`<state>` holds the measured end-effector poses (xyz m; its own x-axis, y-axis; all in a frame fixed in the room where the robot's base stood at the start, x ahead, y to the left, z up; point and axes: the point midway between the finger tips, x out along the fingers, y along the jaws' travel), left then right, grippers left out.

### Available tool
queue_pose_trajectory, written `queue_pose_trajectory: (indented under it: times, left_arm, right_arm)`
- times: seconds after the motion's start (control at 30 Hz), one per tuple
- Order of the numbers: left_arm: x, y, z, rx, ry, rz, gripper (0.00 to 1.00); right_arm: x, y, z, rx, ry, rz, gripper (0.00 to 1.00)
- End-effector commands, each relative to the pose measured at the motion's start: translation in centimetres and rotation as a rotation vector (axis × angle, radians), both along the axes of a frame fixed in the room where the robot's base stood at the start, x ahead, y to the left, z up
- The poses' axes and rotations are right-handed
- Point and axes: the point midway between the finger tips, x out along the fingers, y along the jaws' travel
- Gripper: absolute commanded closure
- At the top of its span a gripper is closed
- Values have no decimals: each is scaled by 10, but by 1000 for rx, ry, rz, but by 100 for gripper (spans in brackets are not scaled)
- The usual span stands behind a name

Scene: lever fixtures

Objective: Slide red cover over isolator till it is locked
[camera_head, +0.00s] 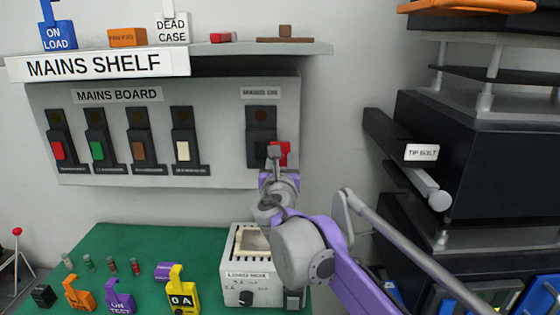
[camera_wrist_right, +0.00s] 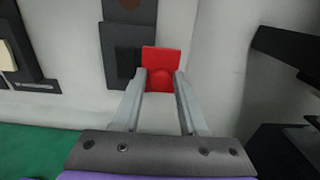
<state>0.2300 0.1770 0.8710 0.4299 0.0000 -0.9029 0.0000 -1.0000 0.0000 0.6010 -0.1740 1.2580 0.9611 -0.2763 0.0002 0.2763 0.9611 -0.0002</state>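The red cover (camera_head: 284,150) sits at the lower right edge of the dark isolator (camera_head: 261,124), on the right part of the grey panel. In the right wrist view the cover (camera_wrist_right: 161,56) stands beside the dark isolator plate (camera_wrist_right: 122,45), with a rounded bump at its front. My right gripper (camera_head: 275,155) reaches up to the cover in the head view. Its two fingers (camera_wrist_right: 161,78) lie on either side of the lower part of the cover in the wrist view. Whether they press on it I cannot tell. My left gripper is not in view.
Several dark switches with coloured levers line the panel (camera_head: 230,165) to the left. A shelf (camera_head: 225,49) juts out above. Below stand a white box (camera_head: 236,282) and tags on a green mat (camera_head: 150,240). A dark rack (camera_head: 470,140) is on the right.

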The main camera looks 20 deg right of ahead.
Motion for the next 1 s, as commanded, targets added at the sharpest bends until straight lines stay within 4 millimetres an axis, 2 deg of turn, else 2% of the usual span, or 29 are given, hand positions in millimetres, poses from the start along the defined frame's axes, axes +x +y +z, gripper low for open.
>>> queue_pose_trajectory:
  times: [0.03, 0.2, 1.0]
  left_arm:
    - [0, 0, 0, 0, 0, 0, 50]
    - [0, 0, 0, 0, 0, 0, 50]
    - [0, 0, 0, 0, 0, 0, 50]
  right_arm:
    - [0, 0, 0, 0, 0, 0, 69]
    - [0, 0, 0, 0, 0, 0, 99]
    - [0, 0, 0, 0, 0, 0, 100]
